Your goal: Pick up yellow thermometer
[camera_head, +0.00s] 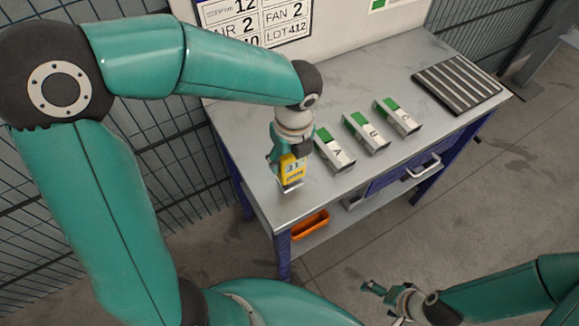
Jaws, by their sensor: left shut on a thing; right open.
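The yellow thermometer (293,171) has a pale display and is at the left front part of the grey metal table (248,123). My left gripper (285,158) points down from above and is shut on the thermometer. The gripper partly hides the thermometer's upper part. I cannot tell whether the thermometer touches the tabletop. My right gripper (374,290) is open and empty, low at the right, away from the table and above the floor.
Several trays or blocks stand on the table: A (336,153), a middle one (367,135) and a right one (398,117), white with green ends. A dark ribbed mat (457,84) lies at the far right. An orange bin (308,224) sits on the lower shelf. A wire fence stands behind.

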